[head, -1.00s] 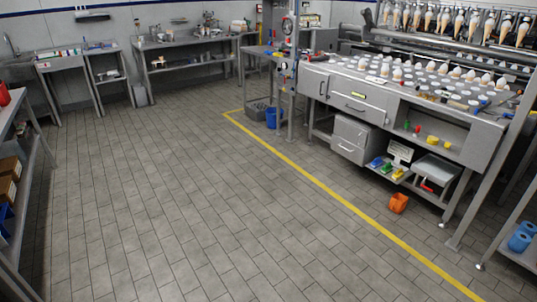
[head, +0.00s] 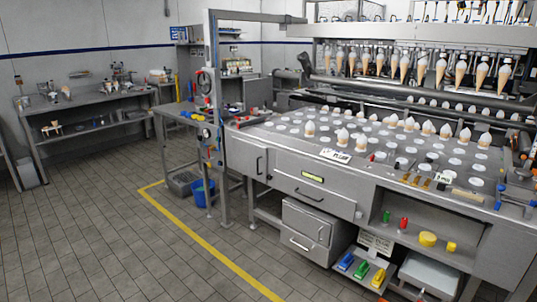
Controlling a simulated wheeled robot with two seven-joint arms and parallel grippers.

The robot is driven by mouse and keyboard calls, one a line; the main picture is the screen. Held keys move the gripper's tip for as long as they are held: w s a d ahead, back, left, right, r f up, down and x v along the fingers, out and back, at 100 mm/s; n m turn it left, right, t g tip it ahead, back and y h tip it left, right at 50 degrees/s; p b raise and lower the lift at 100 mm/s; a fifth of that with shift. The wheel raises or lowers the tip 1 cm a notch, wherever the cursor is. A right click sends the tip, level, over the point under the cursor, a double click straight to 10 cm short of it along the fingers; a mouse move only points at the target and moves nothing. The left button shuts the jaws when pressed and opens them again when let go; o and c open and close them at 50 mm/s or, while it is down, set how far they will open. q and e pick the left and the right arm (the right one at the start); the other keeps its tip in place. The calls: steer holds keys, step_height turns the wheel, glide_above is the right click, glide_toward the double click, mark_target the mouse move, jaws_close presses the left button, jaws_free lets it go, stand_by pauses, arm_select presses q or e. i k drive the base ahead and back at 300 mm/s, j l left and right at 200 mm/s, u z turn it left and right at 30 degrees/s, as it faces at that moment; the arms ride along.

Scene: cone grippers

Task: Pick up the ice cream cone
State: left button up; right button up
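Several ice cream cones (head: 404,68) hang in a row from grippers on the machine at the upper right, points down, with white tops. More ice cream pieces (head: 342,136) with white tops stand on the steel worktop (head: 262,128) below, among round white spots. A few cone-like shapes also show on the far left bench (head: 45,131), too small to tell for certain. Neither of my grippers is in view.
A yellow floor line (head: 215,254) runs in front of the machine. A blue bucket (head: 203,192) and a grey crate (head: 184,182) stand by a side table. A steel post (head: 217,120) rises at the machine's left end. The tiled floor (head: 95,225) at left is clear.

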mark_target(310, 126)
steer(key=i+z, duration=0.1)
steer(key=i, duration=0.4)
steer(key=i+j+z, duration=0.1)
steer(key=i, duration=0.35)
steer(key=i+j+z, duration=0.15)
steer(key=i, duration=0.35)
steer(key=i+j+z, duration=0.1)
steer(key=i, duration=0.4)
